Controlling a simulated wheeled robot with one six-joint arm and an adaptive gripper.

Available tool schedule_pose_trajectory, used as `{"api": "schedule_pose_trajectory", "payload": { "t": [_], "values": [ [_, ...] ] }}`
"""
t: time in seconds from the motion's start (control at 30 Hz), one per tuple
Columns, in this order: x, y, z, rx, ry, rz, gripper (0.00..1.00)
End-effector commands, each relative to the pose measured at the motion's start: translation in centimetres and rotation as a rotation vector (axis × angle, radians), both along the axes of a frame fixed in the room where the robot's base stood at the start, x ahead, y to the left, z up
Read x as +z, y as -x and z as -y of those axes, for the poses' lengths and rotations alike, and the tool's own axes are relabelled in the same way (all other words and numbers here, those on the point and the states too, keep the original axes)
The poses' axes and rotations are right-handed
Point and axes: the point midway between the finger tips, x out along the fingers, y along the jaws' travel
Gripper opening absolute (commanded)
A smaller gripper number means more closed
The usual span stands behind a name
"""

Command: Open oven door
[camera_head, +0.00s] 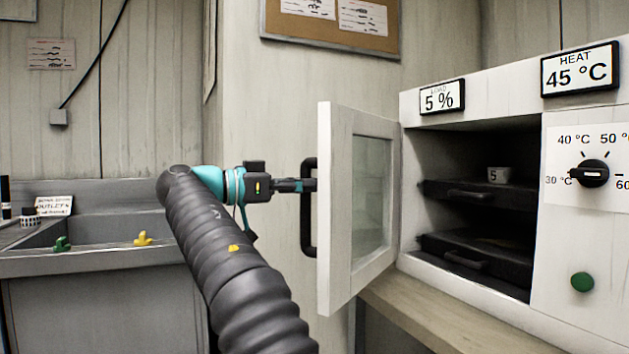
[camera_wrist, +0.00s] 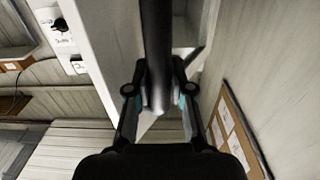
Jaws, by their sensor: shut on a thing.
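The white oven (camera_head: 470,110) stands at the right of the head view. Its door (camera_head: 338,230), a white frame with a glass pane (camera_head: 370,195), is swung wide open on the left side. A black bar handle (camera_head: 308,235) is fixed upright to the door's outer face. My gripper (camera_head: 305,186) is shut on the handle near its upper middle. In the wrist view, the handle (camera_wrist: 156,50) runs between the two fingers of my gripper (camera_wrist: 160,92). Inside the oven are two dark trays (camera_head: 480,195), and a small white cup marked 5 (camera_head: 498,174) stands on the upper one.
The oven has a heat display (camera_head: 580,68) reading 45 °C, a load display (camera_head: 442,97) reading 5 %, a black dial (camera_head: 588,173) and a green button (camera_head: 582,282). A wooden counter (camera_head: 400,310) lies below. A grey sink (camera_head: 100,235) with green and yellow taps is at left.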

Motion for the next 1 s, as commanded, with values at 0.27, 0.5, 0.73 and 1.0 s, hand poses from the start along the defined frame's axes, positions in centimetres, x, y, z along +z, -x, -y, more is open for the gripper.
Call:
{"api": "schedule_pose_trajectory", "payload": {
  "t": [0.27, 0.5, 0.73, 1.0],
  "values": [
    [0.1, -0.1, -0.9, -0.03, 0.0, 0.002, 0.0],
    [0.1, -0.1, -1.2, -0.037, 0.0, 0.001, 0.0],
    [0.1, -0.1, -1.2, -0.037, 0.0, 0.001, 0.0],
    [0.1, 0.0, -1.3, -0.036, 0.0, 0.001, 0.47]
  ]
}}
